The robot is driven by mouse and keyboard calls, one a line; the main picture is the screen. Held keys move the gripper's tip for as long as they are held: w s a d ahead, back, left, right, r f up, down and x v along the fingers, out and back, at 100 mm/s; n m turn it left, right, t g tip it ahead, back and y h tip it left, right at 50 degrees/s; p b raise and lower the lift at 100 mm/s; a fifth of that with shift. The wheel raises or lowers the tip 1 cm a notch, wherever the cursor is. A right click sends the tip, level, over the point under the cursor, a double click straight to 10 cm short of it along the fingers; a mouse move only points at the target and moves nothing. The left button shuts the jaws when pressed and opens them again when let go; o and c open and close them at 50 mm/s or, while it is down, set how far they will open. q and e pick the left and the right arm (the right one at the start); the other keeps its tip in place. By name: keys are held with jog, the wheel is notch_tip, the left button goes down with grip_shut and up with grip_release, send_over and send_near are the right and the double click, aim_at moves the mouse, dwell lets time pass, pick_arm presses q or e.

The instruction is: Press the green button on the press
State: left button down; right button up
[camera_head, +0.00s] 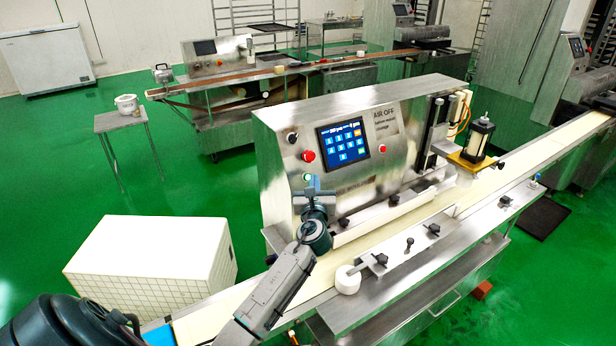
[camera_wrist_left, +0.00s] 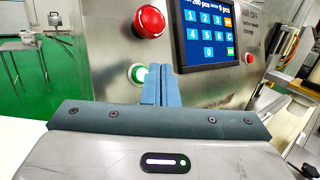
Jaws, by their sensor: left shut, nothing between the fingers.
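The press (camera_head: 283,165) is a steel machine beside a pale conveyor belt. Its green button (camera_head: 307,177) sits on the front panel, below a red knob. In the left wrist view, the green button (camera_wrist_left: 138,73) shows just left of my left gripper's fingers, partly hidden by them. My left gripper (camera_head: 314,182) is shut and empty, with its fingertips close to the button, slightly to its right in the picture. I cannot tell whether they touch the panel. The right gripper is not in view.
A red emergency knob (camera_wrist_left: 151,21) is above the button, and a lit touchscreen (camera_wrist_left: 207,32) is to the right. The conveyor belt (camera_head: 403,225) runs in front of the press. A white tiled block (camera_head: 150,262) stands on the green floor at left.

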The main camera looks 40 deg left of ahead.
pick_arm(q)
jog(key=d, duration=0.1)
jog(key=s+d+r+p, duration=0.1)
jog(key=d+r+p, duration=0.1)
jog(key=shift+s+d, duration=0.25)
jog(key=shift+d, duration=0.05)
dwell(0.6)
